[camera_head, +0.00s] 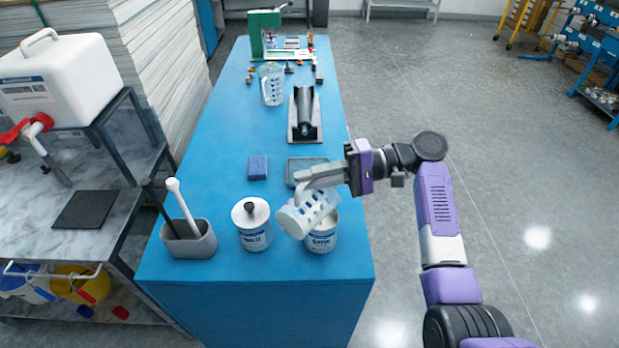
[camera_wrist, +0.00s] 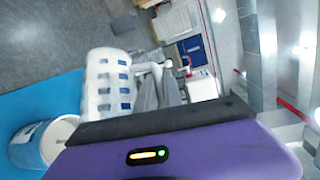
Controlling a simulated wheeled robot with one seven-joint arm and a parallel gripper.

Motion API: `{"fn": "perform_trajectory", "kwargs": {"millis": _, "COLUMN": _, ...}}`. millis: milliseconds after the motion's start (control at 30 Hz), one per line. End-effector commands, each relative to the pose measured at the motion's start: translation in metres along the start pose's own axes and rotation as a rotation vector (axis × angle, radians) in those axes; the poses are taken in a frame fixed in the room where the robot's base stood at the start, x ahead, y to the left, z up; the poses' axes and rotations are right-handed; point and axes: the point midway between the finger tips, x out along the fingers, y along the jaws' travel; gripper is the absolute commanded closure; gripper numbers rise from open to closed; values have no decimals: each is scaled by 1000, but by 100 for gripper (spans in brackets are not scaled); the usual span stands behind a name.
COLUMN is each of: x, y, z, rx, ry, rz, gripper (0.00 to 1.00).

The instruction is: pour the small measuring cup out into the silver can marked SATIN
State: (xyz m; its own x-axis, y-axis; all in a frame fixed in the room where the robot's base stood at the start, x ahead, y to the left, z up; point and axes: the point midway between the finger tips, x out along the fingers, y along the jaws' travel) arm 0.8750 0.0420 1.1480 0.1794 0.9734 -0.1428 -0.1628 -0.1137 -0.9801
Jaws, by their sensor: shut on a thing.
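My gripper (camera_head: 312,178) is shut on the handle of the small measuring cup (camera_head: 310,210), a clear whitish cup with blue marks. The cup is tipped well over, its mouth toward the lower left, above the front of the table. A silver can (camera_head: 321,240) with a blue-and-white label stands right below and behind the cup; its label looks like SATIN but is blurred. The cup hides part of this can's top. In the wrist view the cup (camera_wrist: 108,85) is beside a can (camera_wrist: 45,143) at the lower left. I cannot see any liquid stream.
A second can (camera_head: 254,232) with a black-knobbed lid stands just left of the cup. A grey holder (camera_head: 189,241) with a white-handled tool is farther left. A blue sponge (camera_head: 258,167), a dark tray (camera_head: 300,166) and a larger measuring cup (camera_head: 271,86) are behind on the blue table (camera_head: 222,130).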

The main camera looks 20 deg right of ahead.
Motion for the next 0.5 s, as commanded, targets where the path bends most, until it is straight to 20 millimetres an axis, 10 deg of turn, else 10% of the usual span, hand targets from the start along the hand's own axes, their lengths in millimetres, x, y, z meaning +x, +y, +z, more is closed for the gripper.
{"fn": "perform_trajectory", "kwargs": {"millis": 500, "x": -4, "y": -2, "z": -4, "rx": 23, "ry": -6, "rz": -24, "gripper": 100}}
